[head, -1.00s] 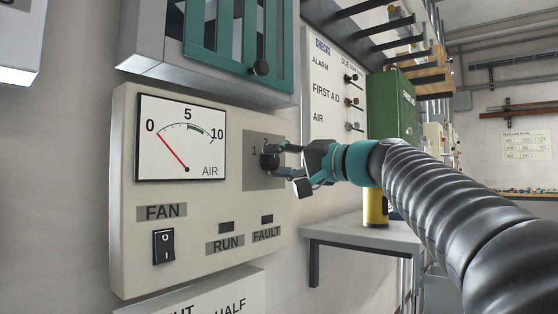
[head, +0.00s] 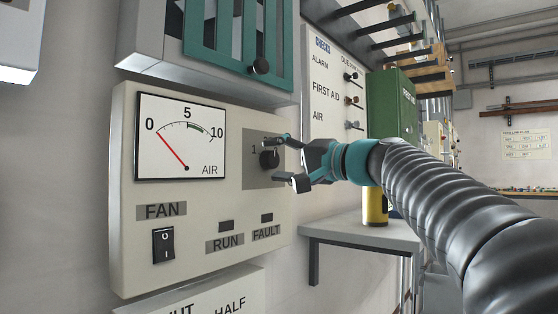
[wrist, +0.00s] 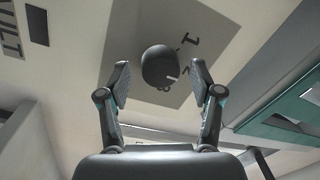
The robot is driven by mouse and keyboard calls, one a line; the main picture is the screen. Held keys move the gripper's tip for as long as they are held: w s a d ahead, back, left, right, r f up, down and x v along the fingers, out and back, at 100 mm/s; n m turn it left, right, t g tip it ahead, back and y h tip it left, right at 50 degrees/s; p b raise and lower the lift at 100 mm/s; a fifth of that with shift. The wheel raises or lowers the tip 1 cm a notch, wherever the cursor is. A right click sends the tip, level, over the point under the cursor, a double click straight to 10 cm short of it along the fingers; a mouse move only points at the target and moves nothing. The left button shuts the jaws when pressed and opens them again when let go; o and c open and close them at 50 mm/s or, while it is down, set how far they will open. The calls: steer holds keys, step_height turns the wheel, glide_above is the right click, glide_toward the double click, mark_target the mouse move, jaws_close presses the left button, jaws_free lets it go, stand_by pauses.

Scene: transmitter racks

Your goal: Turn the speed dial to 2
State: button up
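The speed dial (head: 269,160) is a round black knob on a grey plate (head: 256,180) at the right of the cream fan panel. In the wrist view the dial (wrist: 159,66) carries a short white mark at its lower right, roughly on the side of a partly hidden numeral; a "1" shows above that. The exact setting is hard to tell. My gripper (head: 288,160) is open at the dial. In the wrist view its fingers (wrist: 161,82) stand apart on both sides of the dial, with gaps, and hold nothing.
The air gauge (head: 181,138) reads about 0. The fan switch (head: 163,246) and the dark run (head: 226,227) and fault (head: 267,219) lamps are below. A teal-barred box (head: 240,50) juts out above. A shelf (head: 362,232) stands to the right.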

steer(key=v, duration=1.2)
stand_by(0.4)
steer(key=w+d+f+m+h, duration=0.1)
steer(key=w+d+f+h, duration=0.1)
steer(key=f, duration=0.4)
steer(key=w+d+f+m+h, duration=0.1)
steer(key=w+f+m+h, duration=0.1)
steer(key=f, duration=0.3)
steer(key=s+d+f+g+h, duration=0.1)
steer(key=s+f+h, duration=0.15)
steer(key=f, duration=0.55)
steer(key=s+d+f+g+h, duration=0.1)
steer(key=s+d+f+h, duration=0.15)
steer(key=f, duration=0.55)
steer(key=s+f+n+g+h, duration=0.3)
steer(key=s+f+n+h, duration=0.2)
steer(key=s+f, duration=1.5)
steer(key=shift+s+h, duration=0.2)
steer(key=shift+h, duration=0.3)
